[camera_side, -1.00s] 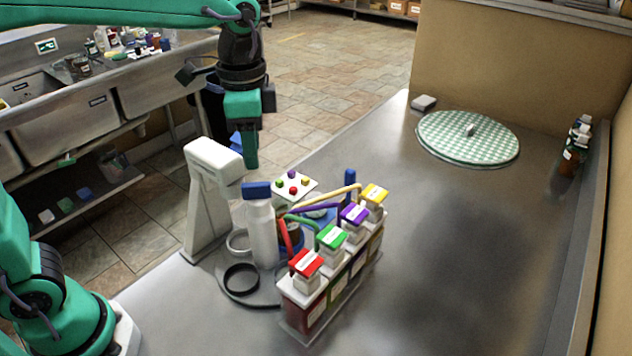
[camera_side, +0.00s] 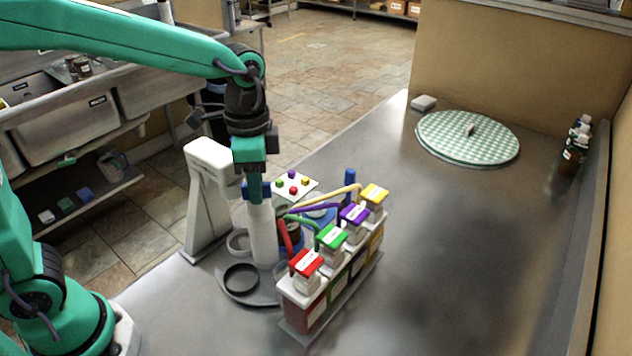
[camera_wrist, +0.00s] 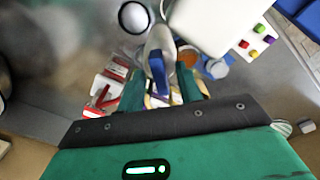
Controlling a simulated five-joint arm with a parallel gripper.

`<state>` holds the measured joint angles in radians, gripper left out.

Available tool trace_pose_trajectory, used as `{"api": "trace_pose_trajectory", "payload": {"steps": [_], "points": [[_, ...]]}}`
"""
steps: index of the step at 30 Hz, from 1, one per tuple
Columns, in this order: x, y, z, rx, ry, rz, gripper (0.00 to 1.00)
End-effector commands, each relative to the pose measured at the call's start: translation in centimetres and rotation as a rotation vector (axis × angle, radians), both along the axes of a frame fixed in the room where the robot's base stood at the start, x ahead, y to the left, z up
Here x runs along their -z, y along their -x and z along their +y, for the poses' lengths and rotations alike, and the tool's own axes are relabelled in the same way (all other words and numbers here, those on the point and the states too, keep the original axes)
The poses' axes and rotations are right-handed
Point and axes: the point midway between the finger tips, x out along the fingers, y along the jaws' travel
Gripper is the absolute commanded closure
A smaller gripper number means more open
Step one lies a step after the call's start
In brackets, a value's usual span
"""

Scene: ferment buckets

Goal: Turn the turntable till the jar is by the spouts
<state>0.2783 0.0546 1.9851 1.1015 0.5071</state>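The grey turntable (camera_side: 232,296) sits on the steel bench, with ring holders around a white centre post (camera_side: 262,237). A blue bar handle tops the post; it shows in the wrist view (camera_wrist: 158,75). My gripper (camera_side: 254,195) points down at the handle. In the wrist view its two fingers (camera_wrist: 163,92) stand apart on either side of the bar, with gaps visible. A brownish jar (camera_side: 290,232) is in a holder right of the post, partly hidden. The coloured spouts (camera_side: 318,212) reach from the dispenser row toward the turntable's right side.
Dispensers with red, green, purple and yellow lids (camera_side: 333,237) stand close on the right. A green checkered disc (camera_side: 468,146) lies far back.

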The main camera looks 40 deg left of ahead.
Motion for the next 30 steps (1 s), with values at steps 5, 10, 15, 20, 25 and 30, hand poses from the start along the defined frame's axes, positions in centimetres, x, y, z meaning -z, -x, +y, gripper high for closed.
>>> {"api": "trace_pose_trajectory", "payload": {"steps": [5,10,15,20,25,30], "points": [[-0.02,0.01,0.01,0.0,0.0,0.0,0.9],[-0.03,0.01,0.01,0.0,0.0,0.0,1.0],[-0.04,0.01,0.01,0.002,0.0,0.0,1.0],[-0.05,0.01,0.01,0.012,0.0,0.0,1.0],[-0.06,0.01,0.01,0.043,0.0,0.0,1.0],[-0.07,0.01,0.01,0.096,0.0,0.0,1.0]]}}
